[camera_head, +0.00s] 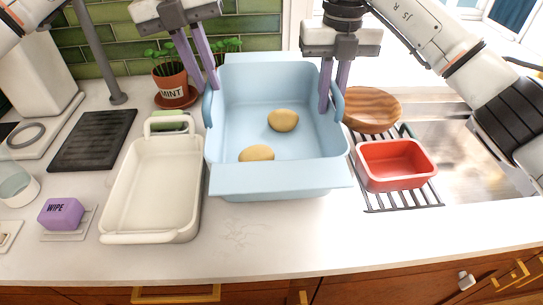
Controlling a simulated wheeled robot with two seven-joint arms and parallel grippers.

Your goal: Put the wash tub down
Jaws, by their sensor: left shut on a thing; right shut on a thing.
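The light blue wash tub (300,178) is in the middle of the head view, over the white counter, with two yellowish potato-like things (283,120) inside. My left gripper (212,92) is shut on the tub's left side handle. My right gripper (328,108) is shut on its right side handle. The tub looks about level. I cannot tell whether its bottom touches the counter, as the front wall hides the space beneath.
A cream baking dish (155,185) stands close at the tub's left. A red dish (397,165) on a dark rack (405,200) and a wooden bowl (371,108) stand at its right. A potted mint plant (171,88) is behind. The counter in front is clear.

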